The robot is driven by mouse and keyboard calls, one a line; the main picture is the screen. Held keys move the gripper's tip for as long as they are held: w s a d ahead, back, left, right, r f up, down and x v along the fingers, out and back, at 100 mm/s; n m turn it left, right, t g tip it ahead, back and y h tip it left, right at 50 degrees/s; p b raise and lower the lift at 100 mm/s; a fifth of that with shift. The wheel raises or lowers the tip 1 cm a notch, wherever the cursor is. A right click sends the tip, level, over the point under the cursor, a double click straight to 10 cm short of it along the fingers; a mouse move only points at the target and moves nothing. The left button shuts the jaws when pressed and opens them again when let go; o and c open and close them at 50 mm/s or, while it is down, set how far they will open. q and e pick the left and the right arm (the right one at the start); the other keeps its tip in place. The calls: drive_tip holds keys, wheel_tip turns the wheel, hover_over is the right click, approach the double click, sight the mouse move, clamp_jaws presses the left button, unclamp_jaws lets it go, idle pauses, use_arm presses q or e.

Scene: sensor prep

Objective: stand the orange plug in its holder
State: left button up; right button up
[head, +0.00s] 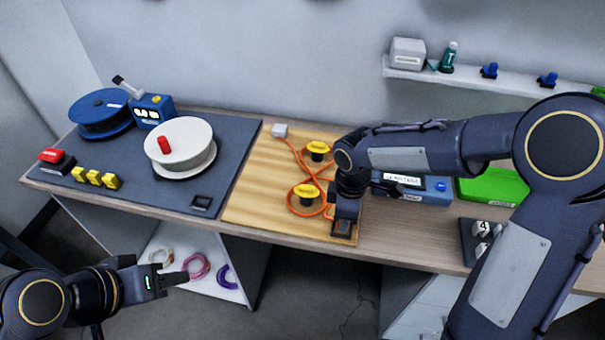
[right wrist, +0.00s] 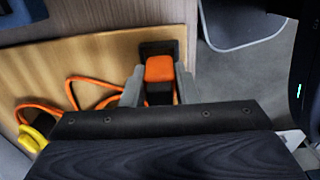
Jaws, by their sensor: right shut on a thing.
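The orange plug (right wrist: 159,68) is between the fingers of my right gripper (right wrist: 157,88) in the right wrist view, and the gripper is shut on it. The black holder (right wrist: 158,46) shows just behind the plug, at the edge of the wooden board. Whether the plug is seated in it I cannot tell. In the head view my right gripper (head: 345,212) is over the board's front right corner and hides the plug. My left gripper (head: 172,277) is in front of the desk, away from everything; its finger gap is unclear.
An orange cable (head: 308,172) winds around two yellow-topped posts (head: 318,148) on the wooden board (head: 250,200), from a white block (head: 280,131). A blue meter (head: 437,190) and a green box (head: 495,187) stand to the right. A dark mat (head: 235,150) with spools lies left.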

drive_tip(key=shift+f+b, duration=0.65)
drive_tip(key=shift+f, duration=0.2)
drive_tip(key=o, duration=1.1)
drive_tip(key=shift+c, duration=0.2)
drive_tip(key=shift+r, duration=0.1)
wheel_tip(320, 180, up, 8)
drive_tip(key=p, duration=0.6)
